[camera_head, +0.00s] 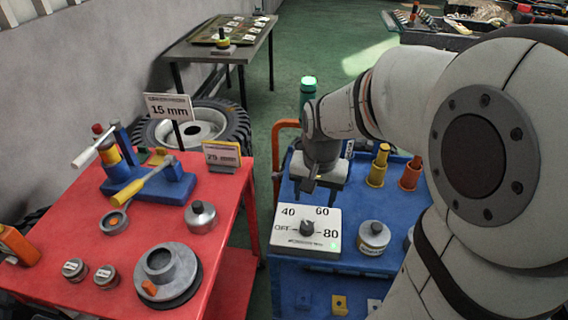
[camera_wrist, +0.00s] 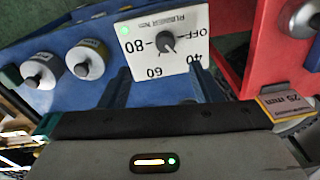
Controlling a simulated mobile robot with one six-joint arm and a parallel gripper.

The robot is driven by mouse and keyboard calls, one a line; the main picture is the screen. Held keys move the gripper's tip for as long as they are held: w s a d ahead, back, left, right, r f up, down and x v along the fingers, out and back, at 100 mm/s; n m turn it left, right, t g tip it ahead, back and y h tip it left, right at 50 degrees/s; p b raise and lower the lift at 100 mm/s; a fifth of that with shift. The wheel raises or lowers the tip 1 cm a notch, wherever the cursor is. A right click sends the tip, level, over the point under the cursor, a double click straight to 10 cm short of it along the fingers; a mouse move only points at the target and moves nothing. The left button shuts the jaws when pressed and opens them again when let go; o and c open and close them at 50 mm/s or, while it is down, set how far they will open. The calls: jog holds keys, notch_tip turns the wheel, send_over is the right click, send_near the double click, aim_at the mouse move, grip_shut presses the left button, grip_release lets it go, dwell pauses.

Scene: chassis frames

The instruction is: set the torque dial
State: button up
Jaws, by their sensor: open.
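The torque dial (camera_head: 307,227) is a dark knob on a white box (camera_head: 284,241) marked OFF, 40, 60 and 80, with a small green light. The box sits on a blue cart. The dial also shows in the wrist view (camera_wrist: 165,42), upside down, beyond my fingertips. I cannot tell for sure which mark its pointer faces. My gripper (camera_head: 318,192) is open and empty, pointing down just behind and above the box's far edge. In the wrist view its two fingers (camera_wrist: 157,85) stand apart, with the box's 60 and 40 side between them.
The blue cart (camera_head: 350,272) also holds lidded metal pots (camera_head: 373,238) right of the box and yellow and orange cylinders behind. A red table (camera_head: 232,215) with tools, a flange and signs stands left across a narrow gap. A green bottle (camera_head: 308,90) stands behind my gripper.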

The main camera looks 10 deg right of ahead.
jog(key=m+b, duration=0.2)
send_over(307, 225)
jog(key=shift+g, duration=0.4)
notch_tip(307, 225, down, 8)
jog(key=shift+r, duration=0.25)
notch_tip(307, 225, down, 7)
jog(key=shift+f, duration=0.15)
jog(key=shift+c, duration=0.5)
jog(key=c, duration=0.9)
